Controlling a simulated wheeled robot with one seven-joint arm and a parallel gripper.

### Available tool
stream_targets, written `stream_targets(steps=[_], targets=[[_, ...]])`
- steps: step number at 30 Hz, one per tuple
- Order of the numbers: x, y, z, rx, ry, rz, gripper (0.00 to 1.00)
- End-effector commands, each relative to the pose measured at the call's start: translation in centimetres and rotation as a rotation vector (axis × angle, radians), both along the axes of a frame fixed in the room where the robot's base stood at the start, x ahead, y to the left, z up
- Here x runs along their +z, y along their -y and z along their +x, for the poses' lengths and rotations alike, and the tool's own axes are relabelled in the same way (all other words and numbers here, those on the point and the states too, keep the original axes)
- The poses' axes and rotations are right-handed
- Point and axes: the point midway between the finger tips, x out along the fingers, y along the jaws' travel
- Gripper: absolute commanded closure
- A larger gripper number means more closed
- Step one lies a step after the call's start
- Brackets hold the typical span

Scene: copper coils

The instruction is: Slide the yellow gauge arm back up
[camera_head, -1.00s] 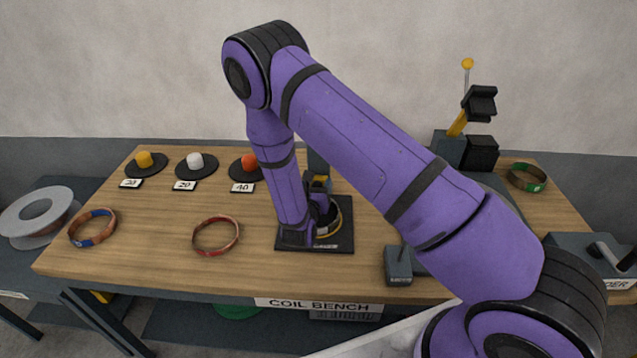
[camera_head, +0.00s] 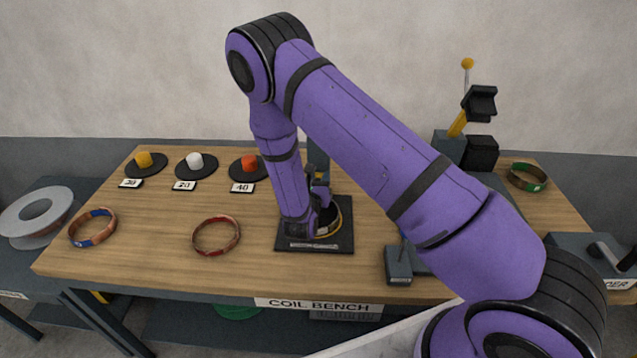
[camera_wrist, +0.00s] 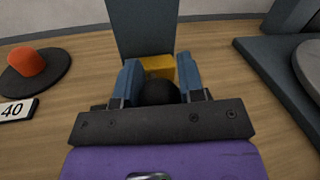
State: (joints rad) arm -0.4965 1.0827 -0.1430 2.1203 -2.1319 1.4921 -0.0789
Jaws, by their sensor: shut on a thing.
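The gauge stands on a black base plate (camera_head: 345,232) in the middle of the bench, with a dark upright post behind it that also shows in the wrist view (camera_wrist: 142,30). A yellow block of the gauge arm (camera_wrist: 158,65) shows in the wrist view, in front of the post and between my fingers. A dark round knob (camera_wrist: 159,92) sits nearer, between the fingertips. My gripper (camera_wrist: 160,80) is shut on the gauge arm's knob. In the head view my gripper and wrist hide most of the gauge arm. A coil ring (camera_head: 338,220) lies on the base plate, partly hidden.
A red coil (camera_head: 216,236) and a blue-brown coil (camera_head: 92,228) lie to the left. Pegs on black discs (camera_head: 249,168) stand behind them. A machine with a yellow lever (camera_head: 457,124) stands back right, near a green coil (camera_head: 528,178). A small grey box (camera_head: 398,265) stands at the front.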

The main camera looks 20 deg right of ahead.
Motion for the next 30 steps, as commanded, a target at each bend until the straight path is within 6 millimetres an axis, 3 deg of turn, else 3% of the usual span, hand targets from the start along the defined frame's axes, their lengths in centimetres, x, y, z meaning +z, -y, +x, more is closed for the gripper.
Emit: stream_targets(steps=[3,9,20,21,23,24,30], targets=[[2.3,-0.1,0.1,0.001,0.007,0.001,1.0],[4.5,-0.1,0.1,0.001,0.005,0.0,1.0],[5.1,0.0,0.1,0.0,0.01,-0.001,1.0],[5.1,0.0,0.1,0.0,0.01,-0.001,0.58],[5.1,0.0,0.1,0.0,0.009,-0.001,0.44],[5.0,0.0,0.1,-0.001,0.008,-0.001,0.4],[4.9,0.0,0.1,0.0,0.005,-0.001,0.4]])
